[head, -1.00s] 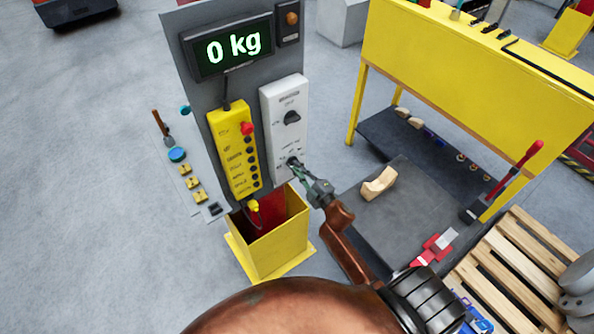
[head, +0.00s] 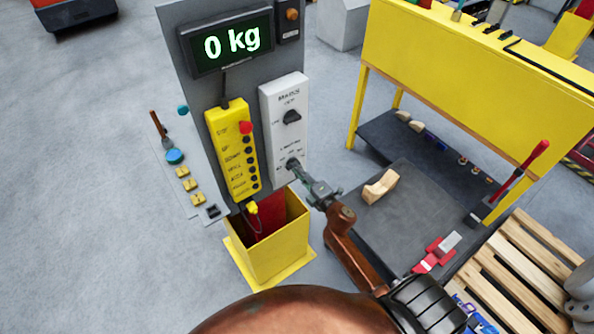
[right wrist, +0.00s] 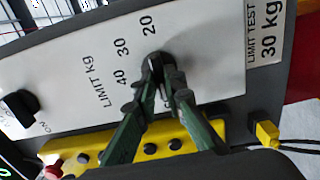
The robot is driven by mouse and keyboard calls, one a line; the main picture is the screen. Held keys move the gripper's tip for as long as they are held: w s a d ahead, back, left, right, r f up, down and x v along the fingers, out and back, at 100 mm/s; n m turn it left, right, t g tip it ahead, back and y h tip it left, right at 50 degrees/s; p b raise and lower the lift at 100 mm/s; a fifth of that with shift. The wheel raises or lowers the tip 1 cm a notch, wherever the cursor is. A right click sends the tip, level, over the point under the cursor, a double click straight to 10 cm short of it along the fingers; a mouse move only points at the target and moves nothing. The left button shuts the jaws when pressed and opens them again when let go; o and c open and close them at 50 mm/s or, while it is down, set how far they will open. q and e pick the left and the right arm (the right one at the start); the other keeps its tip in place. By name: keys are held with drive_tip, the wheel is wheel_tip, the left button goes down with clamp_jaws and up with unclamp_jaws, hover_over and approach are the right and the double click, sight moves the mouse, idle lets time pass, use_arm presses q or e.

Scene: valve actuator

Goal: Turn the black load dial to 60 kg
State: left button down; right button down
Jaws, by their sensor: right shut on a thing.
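The black load dial (head: 291,163) is the lower knob on the white panel (head: 271,137) and is mostly covered by my right gripper (head: 299,172). In the right wrist view the dial (right wrist: 155,60) shows between the green fingertips of the right gripper (right wrist: 162,78), which is shut on it. Marks 20, 30 and 40 and the words LIMIT kg stand around the dial; the fingers hide other marks. The pointer's exact setting cannot be read. The display (head: 231,43) reads 0 kg. My left gripper is not in view.
A second black knob (head: 292,117) sits higher on the white panel. A yellow pendant (head: 234,152) with a red button hangs beside it. A LIMIT TEST 30 kg label (right wrist: 266,30) is near the dial. A dark table (head: 400,215) and wooden pallet (head: 520,262) are at right.

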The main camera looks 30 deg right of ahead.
drive_tip(key=shift+f, duration=0.1)
drive_tip(key=c, duration=2)
unclamp_jaws()
drive_tip(key=shift+s, duration=0.1)
drive_tip(key=s, duration=0.8)
drive_tip(key=s+d, duration=0.1)
drive_tip(key=s, duration=0.2)
drive_tip(key=shift+s, duration=0.4)
